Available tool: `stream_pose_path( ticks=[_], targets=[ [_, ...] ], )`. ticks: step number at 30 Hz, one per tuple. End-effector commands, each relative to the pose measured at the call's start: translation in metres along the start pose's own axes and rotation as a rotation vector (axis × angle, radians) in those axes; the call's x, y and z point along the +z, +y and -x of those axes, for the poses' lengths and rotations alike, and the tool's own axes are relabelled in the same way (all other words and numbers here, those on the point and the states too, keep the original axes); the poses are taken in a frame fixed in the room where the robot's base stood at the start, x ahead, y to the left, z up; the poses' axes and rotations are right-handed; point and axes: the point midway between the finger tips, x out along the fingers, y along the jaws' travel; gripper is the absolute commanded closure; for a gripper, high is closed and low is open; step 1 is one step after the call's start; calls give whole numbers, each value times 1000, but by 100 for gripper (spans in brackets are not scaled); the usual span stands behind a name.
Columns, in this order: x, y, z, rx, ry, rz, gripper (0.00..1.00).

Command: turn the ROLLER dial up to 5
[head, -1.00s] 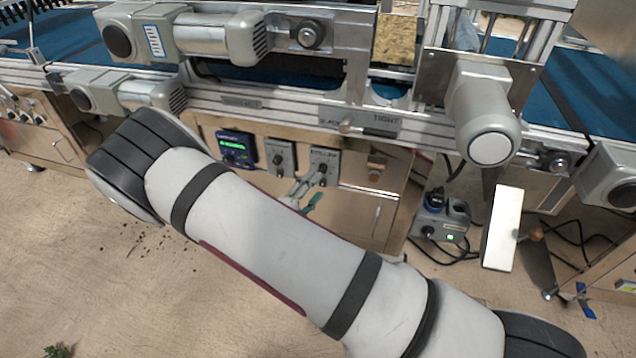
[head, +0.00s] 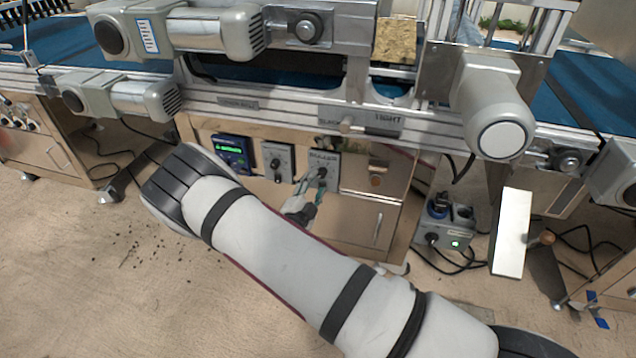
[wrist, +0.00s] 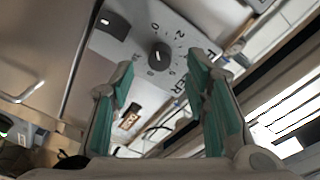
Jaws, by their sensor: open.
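The ROLLER dial is a dark round knob (head: 322,172) on a light grey plate on the machine's front panel. In the wrist view the knob (wrist: 160,55) sits on its numbered plate, with a pale mark on its face. I cannot tell which number the mark points to. My gripper (head: 310,184) is just in front of this plate, below and left of the knob in the head view. In the wrist view my gripper (wrist: 162,70) is open, its green-padded fingers on either side of the knob's line of sight. No contact with the knob shows.
A similar dial plate (head: 278,163) and a blue display box (head: 232,153) are left of the ROLLER plate. A large grey motor (head: 492,110) and metal rails overhang the panel.

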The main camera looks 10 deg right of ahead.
Motion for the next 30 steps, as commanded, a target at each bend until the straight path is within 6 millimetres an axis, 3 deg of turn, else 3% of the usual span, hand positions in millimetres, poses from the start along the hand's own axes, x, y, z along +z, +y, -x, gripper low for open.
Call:
stream_pose_path(
  ticks=[6, 18, 24, 30],
  targets=[
    [0, 1, -26, 0, 1, 0, 57],
    [0, 0, -32, 0, 0, 1, 57],
    [0, 0, -32, 0, 0, 1, 100],
    [0, 0, -31, 0, 0, -2, 100]
  ],
)
